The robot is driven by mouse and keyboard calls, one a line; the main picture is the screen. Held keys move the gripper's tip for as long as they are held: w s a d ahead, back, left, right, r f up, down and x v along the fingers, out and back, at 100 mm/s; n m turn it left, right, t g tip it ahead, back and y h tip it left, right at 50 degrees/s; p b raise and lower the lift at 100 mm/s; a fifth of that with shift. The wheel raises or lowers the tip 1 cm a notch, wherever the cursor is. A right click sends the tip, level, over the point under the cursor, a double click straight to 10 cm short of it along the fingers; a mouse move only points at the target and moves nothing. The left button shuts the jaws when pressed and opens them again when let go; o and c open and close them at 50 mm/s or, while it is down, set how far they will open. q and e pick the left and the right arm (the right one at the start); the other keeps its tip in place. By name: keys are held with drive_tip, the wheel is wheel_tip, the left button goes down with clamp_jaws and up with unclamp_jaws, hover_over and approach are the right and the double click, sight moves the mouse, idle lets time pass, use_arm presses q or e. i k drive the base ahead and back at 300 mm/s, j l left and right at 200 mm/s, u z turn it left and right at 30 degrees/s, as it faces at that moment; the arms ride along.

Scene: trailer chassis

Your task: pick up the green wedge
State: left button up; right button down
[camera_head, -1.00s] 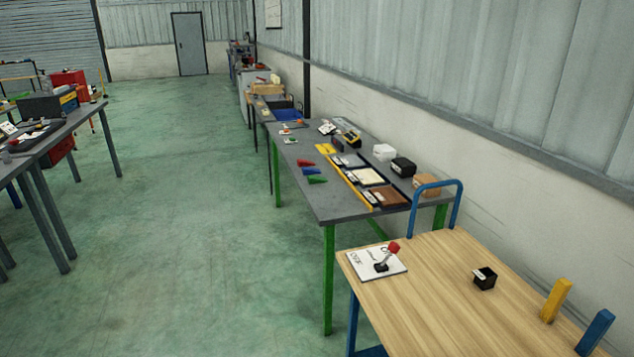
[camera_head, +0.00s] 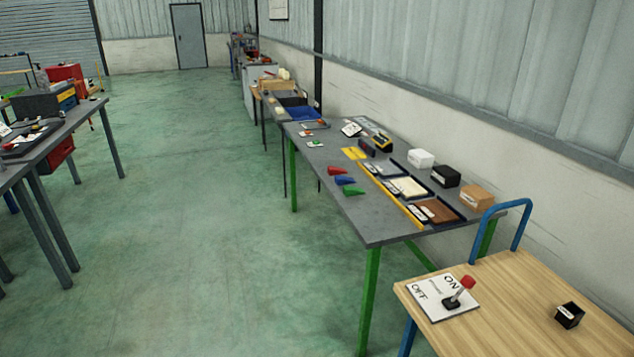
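The green wedge (camera_head: 353,191) lies on the grey table (camera_head: 375,226) with green legs, near its left edge. A blue wedge (camera_head: 345,180) and a red wedge (camera_head: 337,170) lie just beyond it in a row. Nothing covers the green wedge. Neither of my grippers shows in the head view.
A wooden-topped cart (camera_head: 490,318) with a blue handle stands at the front right, bearing an ON/OFF lever plate (camera_head: 437,298) and a small black box (camera_head: 569,315). Trays and boxes fill the grey table's right side. Open green floor (camera_head: 210,230) lies left of the table.

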sight(347, 192)
drive_tip(key=i+j+u, duration=0.1)
drive_tip(key=i, duration=0.45)
drive_tip(key=i+j, duration=0.2)
drive_tip(key=i, duration=0.3)
drive_tip(key=i+j+u, duration=0.15)
drive_tip(key=i, duration=0.4)
